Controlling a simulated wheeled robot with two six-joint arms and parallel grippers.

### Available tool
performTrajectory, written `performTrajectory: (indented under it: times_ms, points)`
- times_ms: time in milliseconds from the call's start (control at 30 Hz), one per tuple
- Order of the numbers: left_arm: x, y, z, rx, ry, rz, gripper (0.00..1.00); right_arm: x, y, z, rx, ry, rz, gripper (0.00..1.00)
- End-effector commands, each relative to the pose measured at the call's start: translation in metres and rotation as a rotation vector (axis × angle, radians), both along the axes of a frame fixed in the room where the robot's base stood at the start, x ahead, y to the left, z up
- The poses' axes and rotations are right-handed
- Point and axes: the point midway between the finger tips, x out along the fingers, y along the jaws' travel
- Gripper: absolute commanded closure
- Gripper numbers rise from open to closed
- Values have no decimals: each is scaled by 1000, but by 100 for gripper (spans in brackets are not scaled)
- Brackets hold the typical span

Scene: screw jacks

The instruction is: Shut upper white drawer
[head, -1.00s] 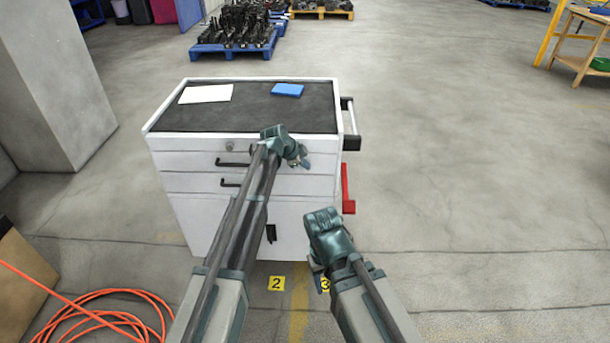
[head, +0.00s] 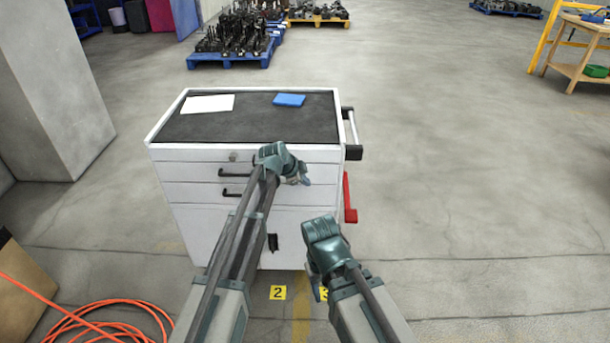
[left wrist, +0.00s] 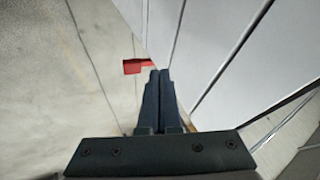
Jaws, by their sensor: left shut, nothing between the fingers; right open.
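The white cabinet (head: 190,215) stands ahead with two handled drawers below a lock strip. The upper white drawer (head: 200,173) has a dark bar handle and looks about flush with the cabinet front; a small gap cannot be ruled out. The lower drawer (head: 195,190) also looks flush. My left gripper (head: 303,181) is shut and empty, in front of the right part of the drawer fronts. In the left wrist view, its closed fingertips (left wrist: 159,73) point along the white fronts; contact cannot be told. My right gripper (head: 319,290) is open, low in front of the cabinet's right side.
A white sheet (head: 208,103) and a blue item (head: 289,100) lie on the black top. A black side handle (head: 352,135) and a red bracket (head: 349,198) stick out at the right. An orange hose (head: 110,325) lies at lower left. Floor right is clear.

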Motion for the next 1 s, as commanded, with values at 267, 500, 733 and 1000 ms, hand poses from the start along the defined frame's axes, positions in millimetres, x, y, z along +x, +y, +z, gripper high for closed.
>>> performTrajectory:
  times_ms: [267, 500, 733, 1000]
  points:
    - [-27, 21, 52, -1, 1, 0, 100, 0, 0, 52, 0, 0, -1, 50]
    - [-39, 31, 70, -1, 2, -1, 100, 0, 0, 70, 0, 0, -1, 50]
    - [-39, 33, 69, -1, 3, -2, 100, 0, 0, 69, 0, 0, -1, 50]
    - [-99, 24, 72, -8, 150, 109, 100, 0, 0, 86, 0, 0, -1, 50]
